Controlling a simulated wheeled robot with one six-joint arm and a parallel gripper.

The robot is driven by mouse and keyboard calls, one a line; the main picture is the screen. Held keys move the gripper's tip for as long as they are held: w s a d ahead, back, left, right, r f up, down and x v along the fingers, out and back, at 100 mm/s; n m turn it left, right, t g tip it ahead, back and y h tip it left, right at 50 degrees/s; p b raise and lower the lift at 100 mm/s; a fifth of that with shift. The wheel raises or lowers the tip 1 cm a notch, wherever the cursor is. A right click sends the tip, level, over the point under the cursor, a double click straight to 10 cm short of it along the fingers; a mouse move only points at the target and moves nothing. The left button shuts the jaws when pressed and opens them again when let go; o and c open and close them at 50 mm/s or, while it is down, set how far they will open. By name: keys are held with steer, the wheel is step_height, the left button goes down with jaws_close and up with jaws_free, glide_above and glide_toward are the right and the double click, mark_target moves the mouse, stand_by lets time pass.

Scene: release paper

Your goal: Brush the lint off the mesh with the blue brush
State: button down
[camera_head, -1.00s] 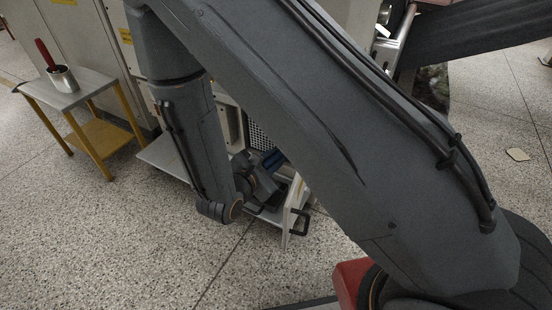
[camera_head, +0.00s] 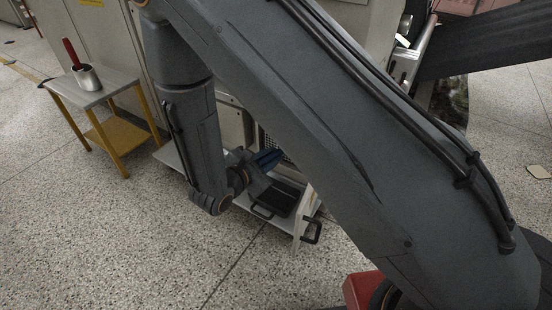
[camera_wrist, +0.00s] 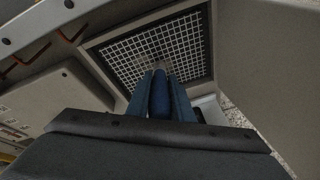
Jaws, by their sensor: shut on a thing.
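My gripper (camera_wrist: 159,80) is shut on the blue brush (camera_wrist: 159,98), which shows between its two fingers in the wrist view. The brush points toward the white mesh (camera_wrist: 150,45), set in a dark frame. A small greyish patch lies at the brush tip; I cannot tell if it is bristles or lint. Whether the brush touches the mesh is also unclear. In the head view, a blue piece at my gripper (camera_head: 266,158) shows in front of the machine, and only a sliver of mesh is visible behind my arm.
A black tray (camera_head: 277,200) with a handle sits on a low pale shelf below my gripper. A small table (camera_head: 110,82) with yellow legs at left holds a metal cup (camera_head: 86,77) with a red-handled tool. Speckled floor in front is clear.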

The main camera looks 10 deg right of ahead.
steer(key=w+a+r, duration=0.1)
steer(key=w+a, duration=0.3)
steer(key=a, duration=0.1)
steer(key=s+d+p, duration=0.4)
steer(key=s+d, duration=0.3)
steer(key=d, duration=0.3)
steer(key=shift+s+p, duration=0.35)
steer(key=shift+s, duration=0.05)
stand_by(1.8)
steer(key=shift+s+a+p, duration=0.45)
steer(key=shift+s+a, duration=0.45)
steer(key=shift+s, duration=0.3)
steer(key=shift+s+a+p, duration=0.45)
steer(key=shift+s+a, duration=0.45)
steer(key=shift+s, duration=0.35)
steer(key=shift+s+a+p, duration=0.55)
steer(key=shift+s+a, duration=0.35)
steer(key=shift+s, duration=0.2)
